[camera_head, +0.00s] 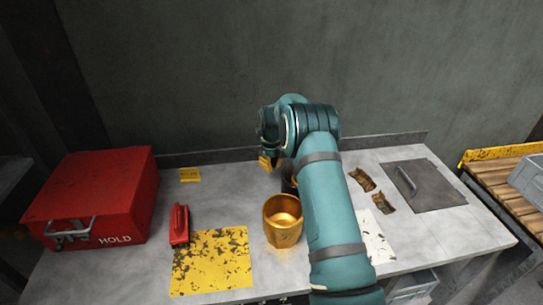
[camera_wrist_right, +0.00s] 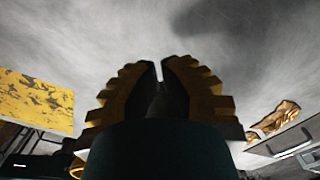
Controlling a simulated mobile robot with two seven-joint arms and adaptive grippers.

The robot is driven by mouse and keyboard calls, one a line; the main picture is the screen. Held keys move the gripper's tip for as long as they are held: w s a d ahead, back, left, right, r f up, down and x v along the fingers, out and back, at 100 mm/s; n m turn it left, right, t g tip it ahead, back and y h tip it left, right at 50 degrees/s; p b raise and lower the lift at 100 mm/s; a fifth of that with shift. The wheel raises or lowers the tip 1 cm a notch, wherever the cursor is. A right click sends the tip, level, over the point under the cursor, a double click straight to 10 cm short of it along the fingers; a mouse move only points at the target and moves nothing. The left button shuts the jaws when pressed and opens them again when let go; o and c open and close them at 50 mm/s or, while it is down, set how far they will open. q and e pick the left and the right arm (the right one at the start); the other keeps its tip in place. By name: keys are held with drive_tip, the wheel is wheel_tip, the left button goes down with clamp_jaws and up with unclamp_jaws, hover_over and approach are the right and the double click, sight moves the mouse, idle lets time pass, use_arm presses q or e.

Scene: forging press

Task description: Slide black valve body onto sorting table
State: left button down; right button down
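My right arm reaches over the grey table (camera_head: 225,182) from the front. Its gripper (camera_head: 266,158) is above the rear middle of the table, partly hidden by its own wrist. In the right wrist view the ridged yellow-brown fingers (camera_wrist_right: 160,72) nearly meet, with only a thin gap at the tips and nothing clearly held. A dark object (camera_head: 289,185) stands below the wrist, behind the gold cup, mostly hidden by my arm; I cannot tell if it is the black valve body. My left gripper is not in view.
A gold cup (camera_head: 283,224) stands left of my arm. A red HOLD box (camera_head: 105,190), red tool (camera_head: 179,225) and worn yellow sheet (camera_head: 212,262) lie further left. Rusty brown pieces (camera_head: 362,180) and a dark plate with handle (camera_head: 424,186) lie right. A pallet (camera_head: 510,175) is beyond.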

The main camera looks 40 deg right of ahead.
wheel_tip(320, 180, down, 2)
drive_tip(key=shift+f, duration=0.1)
drive_tip(key=s, duration=0.3)
drive_tip(key=shift+s+d+r, duration=0.2)
drive_tip(key=shift+r, duration=0.05)
drive_tip(key=shift+s+f, duration=0.1)
drive_tip(key=shift+s, duration=0.1)
drive_tip(key=s+d, duration=0.1)
drive_tip(key=s, duration=0.6)
drive_tip(key=s+d+p, duration=0.1)
drive_tip(key=s, duration=0.6)
drive_tip(key=s+d+p, duration=0.1)
drive_tip(key=s, duration=0.7)
